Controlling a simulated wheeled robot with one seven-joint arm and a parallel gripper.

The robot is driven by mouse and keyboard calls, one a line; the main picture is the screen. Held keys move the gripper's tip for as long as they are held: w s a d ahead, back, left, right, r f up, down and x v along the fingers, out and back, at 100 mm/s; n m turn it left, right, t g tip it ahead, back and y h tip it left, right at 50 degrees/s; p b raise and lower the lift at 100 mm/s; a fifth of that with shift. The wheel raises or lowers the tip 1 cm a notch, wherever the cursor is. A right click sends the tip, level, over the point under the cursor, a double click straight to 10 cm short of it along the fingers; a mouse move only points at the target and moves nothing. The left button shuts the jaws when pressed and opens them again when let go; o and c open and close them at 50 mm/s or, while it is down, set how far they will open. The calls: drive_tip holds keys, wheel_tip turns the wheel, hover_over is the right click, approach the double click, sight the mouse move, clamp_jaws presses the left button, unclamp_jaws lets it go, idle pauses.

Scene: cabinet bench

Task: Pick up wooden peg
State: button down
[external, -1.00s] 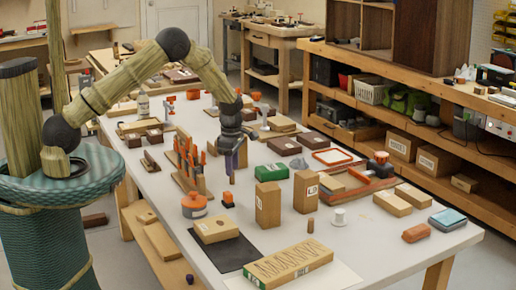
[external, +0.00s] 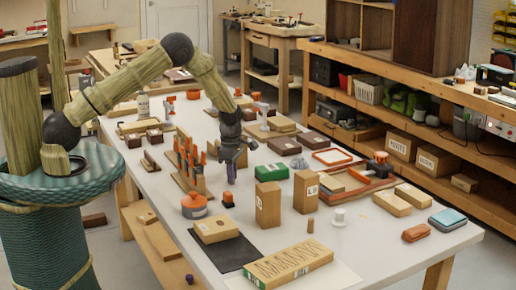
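The wooden peg (external: 310,226) is a small brown cylinder standing upright on the white table, in front of the tall cardboard boxes and left of a white spool. My gripper (external: 231,180) hangs pointing down above the table, behind and to the left of the peg and well apart from it. It is beside the rack of orange-handled tools. Its fingers are small and dark with a purplish tip, and I cannot tell whether they are open or shut.
A white spool (external: 339,218) is close to the peg's right. A long box (external: 290,265) lies in front. The tool rack (external: 189,165) stands left of my gripper.

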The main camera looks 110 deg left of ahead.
drive_tip(key=shift+r, duration=0.1)
wheel_tip(320, 180, up, 10)
drive_tip(key=shift+f+b, duration=0.1)
drive_tip(key=shift+b, duration=0.35)
idle(0.8)
